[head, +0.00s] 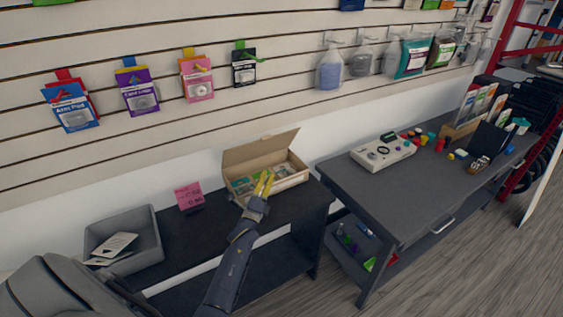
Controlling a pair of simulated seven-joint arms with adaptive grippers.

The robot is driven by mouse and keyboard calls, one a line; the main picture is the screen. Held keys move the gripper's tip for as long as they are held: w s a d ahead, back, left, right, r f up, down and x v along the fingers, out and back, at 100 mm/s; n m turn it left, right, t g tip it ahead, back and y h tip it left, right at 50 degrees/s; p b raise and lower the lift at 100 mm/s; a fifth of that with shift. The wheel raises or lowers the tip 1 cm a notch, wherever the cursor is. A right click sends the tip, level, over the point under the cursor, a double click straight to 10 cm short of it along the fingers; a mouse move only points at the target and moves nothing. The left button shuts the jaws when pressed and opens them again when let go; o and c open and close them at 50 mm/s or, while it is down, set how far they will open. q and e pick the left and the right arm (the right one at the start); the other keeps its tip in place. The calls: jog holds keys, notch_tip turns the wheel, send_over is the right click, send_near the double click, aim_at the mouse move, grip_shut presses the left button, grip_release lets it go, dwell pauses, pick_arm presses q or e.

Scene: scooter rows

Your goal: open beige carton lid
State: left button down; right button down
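The beige carton (290,179) stands on the dark bench in the middle of the head view. Its lid (262,150) is raised along the back edge and leans up and back, so the inside shows. Flat packs (274,173) lie inside.
A grey bin (158,240) with cards and a pink sign (189,197) stand left of the carton. A dark table (400,190) on the right carries a white control box (383,153) and small coloured items. Packets hang on the slatted wall (130,40) behind.

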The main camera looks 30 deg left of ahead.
pick_arm(q)
jog(key=w+a+r, duration=0.4)
jog(key=w+r, duration=0.1)
jog(key=w, duration=0.5)
jog(key=shift+w+a+r, duration=0.15)
jog(key=shift+a+r, duration=0.1)
jog(key=shift+a, duration=0.05)
